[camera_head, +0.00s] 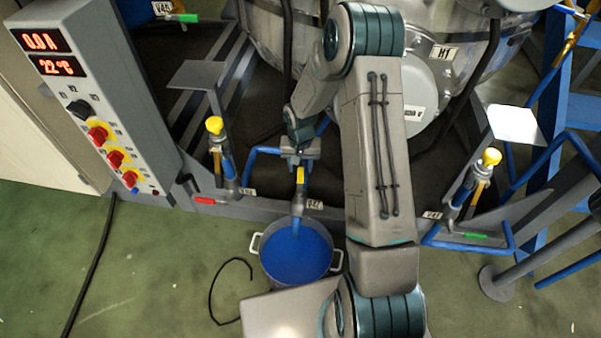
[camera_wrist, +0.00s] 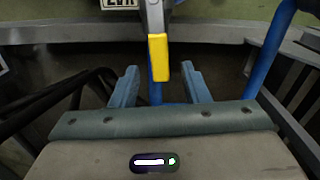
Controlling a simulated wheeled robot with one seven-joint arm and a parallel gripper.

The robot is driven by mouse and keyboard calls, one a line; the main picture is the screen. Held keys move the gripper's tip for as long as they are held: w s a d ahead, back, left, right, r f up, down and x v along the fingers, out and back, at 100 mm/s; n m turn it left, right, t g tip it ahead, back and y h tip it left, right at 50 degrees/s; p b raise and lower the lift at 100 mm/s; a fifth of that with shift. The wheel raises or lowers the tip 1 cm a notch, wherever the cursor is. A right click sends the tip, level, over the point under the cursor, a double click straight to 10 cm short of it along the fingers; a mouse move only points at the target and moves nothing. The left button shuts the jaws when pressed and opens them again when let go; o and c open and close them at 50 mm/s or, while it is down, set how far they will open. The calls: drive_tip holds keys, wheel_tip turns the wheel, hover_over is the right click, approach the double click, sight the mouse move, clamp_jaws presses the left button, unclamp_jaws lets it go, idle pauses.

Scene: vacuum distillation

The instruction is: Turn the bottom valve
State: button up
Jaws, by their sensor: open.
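The bottom valve's yellow handle (camera_wrist: 158,57) shows in the wrist view, just beyond and between the fingertips of my gripper (camera_wrist: 160,75). The fingers are spread apart, and I see no contact with the handle. In the head view the yellow handle (camera_head: 300,174) sits on the vertical outlet pipe (camera_head: 298,204), above a pot of blue liquid. My gripper (camera_head: 300,158) reaches down to it from behind; its fingertips are hard to make out there. A label next to the outlet appears to read V47.
The pot (camera_head: 296,279) stands on the green floor below the outlet. A control panel (camera_head: 98,95) is at far left. A blue pipe (camera_wrist: 270,50) runs right of my gripper.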

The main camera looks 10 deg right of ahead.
drive_tip(key=shift+f, duration=1.3)
clamp_jaws()
drive_tip(key=shift+a, duration=0.1)
